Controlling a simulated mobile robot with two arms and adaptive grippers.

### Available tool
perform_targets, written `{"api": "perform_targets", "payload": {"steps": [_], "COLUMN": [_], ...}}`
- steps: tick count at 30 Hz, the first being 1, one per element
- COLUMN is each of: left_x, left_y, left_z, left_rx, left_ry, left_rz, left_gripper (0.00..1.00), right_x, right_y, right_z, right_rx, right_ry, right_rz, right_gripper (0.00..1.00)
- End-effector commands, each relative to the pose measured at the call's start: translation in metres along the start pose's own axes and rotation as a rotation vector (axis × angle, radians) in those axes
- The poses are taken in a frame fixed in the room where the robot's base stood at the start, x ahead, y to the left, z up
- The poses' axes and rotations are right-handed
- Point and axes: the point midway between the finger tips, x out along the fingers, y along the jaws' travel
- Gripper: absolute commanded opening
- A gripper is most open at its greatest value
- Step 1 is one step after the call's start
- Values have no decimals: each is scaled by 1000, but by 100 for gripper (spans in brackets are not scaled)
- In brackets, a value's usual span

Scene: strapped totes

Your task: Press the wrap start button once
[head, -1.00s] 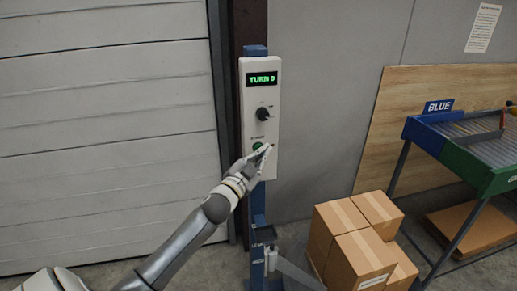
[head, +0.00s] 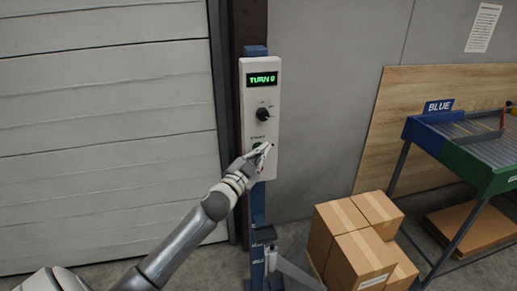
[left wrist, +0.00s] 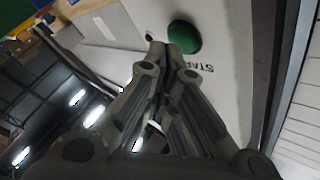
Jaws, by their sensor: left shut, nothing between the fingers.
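The pale control box (head: 270,100) is mounted on a blue post. Its green start button (head: 256,146) is partly hidden by my left gripper (head: 267,147) in the head view. The left wrist view shows the round green button (left wrist: 184,37) clearly, with part of the word START beside it. My left gripper (left wrist: 166,47) is shut and empty. Its fingertips are at the panel face, beside the button and overlapping its edge in that view; I cannot tell whether they touch it. My right gripper is not in view.
Above the button are a black knob (head: 263,114) and a green-lit display (head: 262,79) reading TURN 0. Brown cartons (head: 350,245) are stacked at the lower right. A roller table (head: 470,150) stands at the right, by a BLUE sign.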

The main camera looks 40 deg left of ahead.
Motion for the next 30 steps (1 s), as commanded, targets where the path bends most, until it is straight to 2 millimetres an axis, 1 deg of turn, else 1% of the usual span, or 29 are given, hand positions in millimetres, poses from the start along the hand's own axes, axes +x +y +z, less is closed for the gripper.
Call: {"api": "perform_targets", "payload": {"steps": [30], "left_x": [6], "left_y": [-4], "left_z": [4], "left_rx": [0], "left_ry": [1], "left_rz": [0], "left_gripper": [0], "right_x": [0], "right_y": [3], "right_z": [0], "right_rx": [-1], "right_ry": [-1], "right_rz": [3], "right_gripper": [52]}}
